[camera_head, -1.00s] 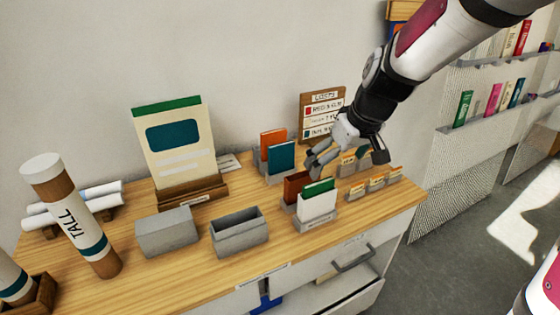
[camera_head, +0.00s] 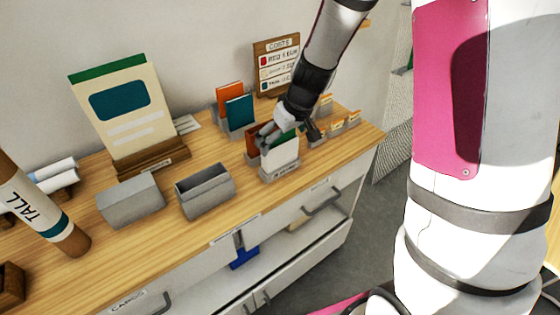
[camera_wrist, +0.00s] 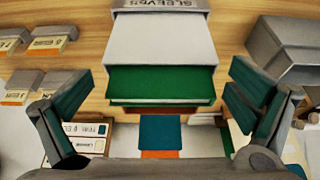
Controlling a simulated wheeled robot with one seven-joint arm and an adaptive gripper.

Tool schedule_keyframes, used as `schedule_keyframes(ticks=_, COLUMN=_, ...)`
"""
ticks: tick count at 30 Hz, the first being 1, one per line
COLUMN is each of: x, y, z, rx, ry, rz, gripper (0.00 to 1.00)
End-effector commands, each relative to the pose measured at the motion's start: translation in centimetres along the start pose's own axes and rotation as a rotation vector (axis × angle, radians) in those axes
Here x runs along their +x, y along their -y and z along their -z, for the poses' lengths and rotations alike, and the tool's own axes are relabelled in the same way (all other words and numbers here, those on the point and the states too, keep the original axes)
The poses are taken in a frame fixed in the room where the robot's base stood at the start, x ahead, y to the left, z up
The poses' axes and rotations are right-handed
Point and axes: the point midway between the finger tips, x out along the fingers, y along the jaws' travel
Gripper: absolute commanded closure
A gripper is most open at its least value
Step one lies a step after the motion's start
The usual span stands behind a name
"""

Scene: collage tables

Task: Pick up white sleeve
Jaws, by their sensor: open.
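The white sleeve (camera_head: 281,156) stands upright in the front of a small grey holder (camera_head: 281,174) on the wooden counter. In the wrist view the white sleeve (camera_wrist: 160,42) is the broad pale panel below the holder's label, which reads "SLEEVES". A green sleeve (camera_wrist: 160,83) is right behind it, and a brown-red sleeve (camera_head: 252,143) stands farther back. My gripper (camera_head: 289,134) is just above the holder, its fingers on either side of the sleeves. In the wrist view my gripper (camera_wrist: 160,105) is open and empty, both fingers apart from the white sleeve.
An empty grey bin (camera_head: 205,191) and a grey box (camera_head: 130,200) stand to the left. Orange and teal cards (camera_head: 239,111) stand behind. Small grey holders with tabbed cards (camera_head: 337,124) are to the right. A sign board (camera_head: 277,65) stands at the back.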

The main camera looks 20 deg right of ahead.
Motion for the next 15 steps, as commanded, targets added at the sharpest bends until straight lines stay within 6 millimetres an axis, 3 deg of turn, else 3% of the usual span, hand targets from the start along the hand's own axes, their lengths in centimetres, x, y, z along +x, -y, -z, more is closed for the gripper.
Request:
schedule_keyframes(ticks=4, x=1.32, y=0.02, z=0.00, rx=0.000, ry=0.001, rz=0.000, gripper=0.00)
schedule_keyframes(ticks=11, x=1.46, y=0.04, z=0.03, rx=-0.002, ry=0.000, rz=0.000, gripper=0.00)
schedule_keyframes(ticks=12, x=1.46, y=0.04, z=0.03, rx=-0.002, ry=0.000, rz=0.000, gripper=0.02)
schedule_keyframes(ticks=15, x=1.45, y=0.03, z=0.02, rx=-0.001, ry=0.000, rz=0.000, gripper=0.25)
